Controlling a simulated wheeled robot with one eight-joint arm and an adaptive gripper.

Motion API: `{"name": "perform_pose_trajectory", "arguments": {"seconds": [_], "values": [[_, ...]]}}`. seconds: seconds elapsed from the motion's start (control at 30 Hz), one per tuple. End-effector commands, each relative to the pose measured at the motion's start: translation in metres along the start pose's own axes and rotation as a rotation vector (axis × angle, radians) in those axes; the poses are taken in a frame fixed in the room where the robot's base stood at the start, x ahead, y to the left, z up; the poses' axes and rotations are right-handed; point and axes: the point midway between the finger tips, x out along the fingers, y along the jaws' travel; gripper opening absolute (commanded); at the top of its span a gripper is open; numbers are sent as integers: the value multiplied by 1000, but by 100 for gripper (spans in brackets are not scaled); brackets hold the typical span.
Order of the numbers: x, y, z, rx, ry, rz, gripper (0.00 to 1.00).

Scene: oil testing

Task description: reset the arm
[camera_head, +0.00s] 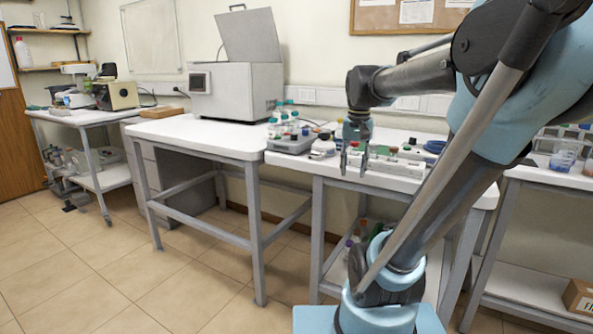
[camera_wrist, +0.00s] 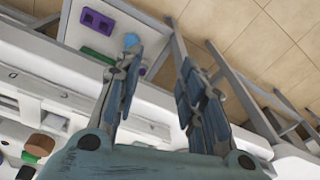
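My gripper (camera_head: 354,160) points down in the head view, above the front part of the right white table (camera_head: 425,185). Whether the fingertips touch anything on the table cannot be told.
A rack with small vials (camera_head: 395,155) stands behind and right of my gripper. A grey tray with bottles (camera_head: 292,140) is left of it. A grey box machine with an open lid (camera_head: 235,92) stands on the left table. That table's front (camera_head: 205,138) is bare.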

Motion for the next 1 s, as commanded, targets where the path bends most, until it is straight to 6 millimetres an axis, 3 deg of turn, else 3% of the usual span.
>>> {"name": "perform_pose_trajectory", "arguments": {"seconds": [0.2, 0.5, 0.7, 1.0], "values": [[54, 22, 61, -87, 31, -4, 37], [132, 45, 130, -201, 73, -5, 37], [162, 52, 152, -243, 87, -3, 37], [166, 53, 155, -250, 90, -3, 37]]}}
